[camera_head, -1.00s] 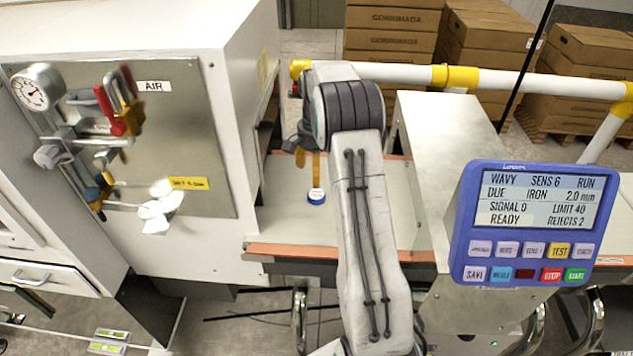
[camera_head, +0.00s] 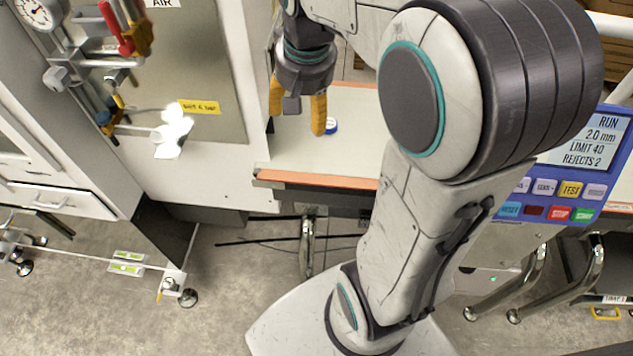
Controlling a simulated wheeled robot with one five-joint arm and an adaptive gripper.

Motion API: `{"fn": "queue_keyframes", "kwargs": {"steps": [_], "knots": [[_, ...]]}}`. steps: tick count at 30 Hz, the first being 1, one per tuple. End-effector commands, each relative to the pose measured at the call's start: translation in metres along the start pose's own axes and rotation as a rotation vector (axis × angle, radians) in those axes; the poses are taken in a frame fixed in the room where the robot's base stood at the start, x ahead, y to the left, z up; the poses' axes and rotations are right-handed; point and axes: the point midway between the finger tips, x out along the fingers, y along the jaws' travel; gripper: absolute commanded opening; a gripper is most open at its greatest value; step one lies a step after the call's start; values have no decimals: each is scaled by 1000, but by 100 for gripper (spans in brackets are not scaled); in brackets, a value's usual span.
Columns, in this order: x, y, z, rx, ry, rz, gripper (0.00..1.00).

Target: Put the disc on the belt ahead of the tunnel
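The tunnel is hidden behind my arm. The detector panel (camera_head: 597,150) shows at the right, partly covered by my arm, reading RUN and REJECTS 2.
A white cabinet (camera_head: 225,170) with a gauge (camera_head: 38,14), red and yellow valve handles and a yellow label (camera_head: 199,107) stands left of the belt. An orange strip (camera_head: 310,180) lines the belt's near edge.

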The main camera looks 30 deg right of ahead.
Motion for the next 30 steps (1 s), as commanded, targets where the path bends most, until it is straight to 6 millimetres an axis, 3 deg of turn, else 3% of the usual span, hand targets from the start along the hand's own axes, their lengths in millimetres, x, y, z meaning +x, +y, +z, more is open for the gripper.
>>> {"fn": "queue_keyframes", "kwargs": {"steps": [1,6,12,18,30], "knots": [[-7,-1,22,-57,20,-11,68],[-14,1,80,-228,69,-37,68],[-10,8,126,-369,112,-57,68],[-4,12,148,-438,134,-66,68],[-3,13,152,-452,136,-67,68]]}}
